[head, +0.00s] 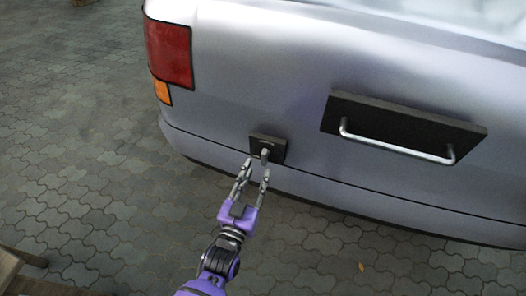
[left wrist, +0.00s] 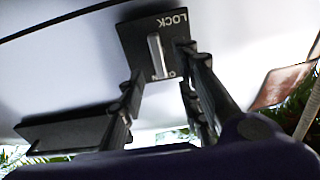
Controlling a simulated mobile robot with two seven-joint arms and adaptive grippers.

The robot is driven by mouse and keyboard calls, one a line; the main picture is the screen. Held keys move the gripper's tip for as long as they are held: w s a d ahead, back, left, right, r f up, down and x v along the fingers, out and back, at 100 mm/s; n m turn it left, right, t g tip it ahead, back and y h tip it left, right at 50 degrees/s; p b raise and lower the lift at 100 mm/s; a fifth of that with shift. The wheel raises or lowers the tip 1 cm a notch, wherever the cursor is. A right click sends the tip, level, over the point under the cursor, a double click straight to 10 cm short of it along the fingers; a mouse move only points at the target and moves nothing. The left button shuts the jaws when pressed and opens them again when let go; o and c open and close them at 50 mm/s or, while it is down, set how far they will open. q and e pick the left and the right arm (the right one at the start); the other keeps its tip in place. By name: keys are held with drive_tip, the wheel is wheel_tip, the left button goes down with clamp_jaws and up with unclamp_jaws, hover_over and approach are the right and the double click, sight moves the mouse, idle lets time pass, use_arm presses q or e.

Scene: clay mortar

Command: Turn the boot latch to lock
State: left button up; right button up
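The boot latch is a small dark plate (head: 277,149) low on the silver car's rear, with a short grey lever (head: 265,155). In the left wrist view the plate (left wrist: 133,40) carries an upside-down LOCK label along its top edge. The lever (left wrist: 156,50) lies upright in that picture, its lower end over a partly covered label that seems to read OPEN. My left gripper (head: 257,168) is open just in front of the latch. Its fingers (left wrist: 160,72) stand either side of the lever, and I cannot tell whether they touch it. My right gripper is not in view.
A black panel with a metal bar handle (head: 398,147) sits on the boot to the right of the latch. A red tail light (head: 169,53) is at the car's left corner. Paved ground (head: 90,150) is open to the left; a wooden edge (head: 12,268) shows at bottom left.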

sight(263, 160)
use_arm(q)
drive_tip(key=x, duration=0.7)
drive_tip(key=shift+d+b, duration=0.1)
drive_tip(key=shift+b, duration=0.25)
drive_tip(key=shift+c, duration=0.5)
drive_tip(key=shift+s+f, duration=0.1)
clamp_jaws()
